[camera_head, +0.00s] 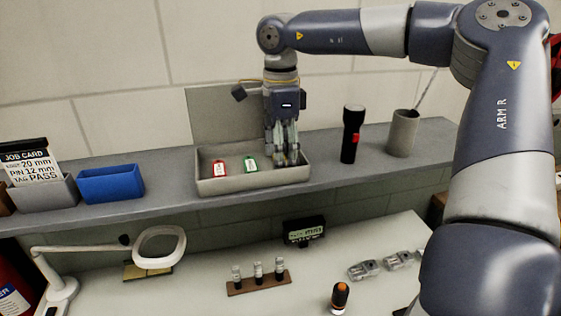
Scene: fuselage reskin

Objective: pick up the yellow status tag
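The yellow status tag does not show; the part of the tray at my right gripper is covered by its fingers. The open grey tray (255,184) stands on the shelf with its lid raised behind. My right gripper (286,162) points down into the right end of the tray, to the right of the green tag. I cannot tell whether its fingers are open or shut on something. My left gripper is not in view.
A black flashlight (352,134) and a grey cup (403,133) stand right of the tray on the shelf (330,186). A blue bin (110,184) and a job card (30,164) are at the left. The bench below holds a magnifier lamp (160,245), small vials (258,272) and a screwdriver (340,297).

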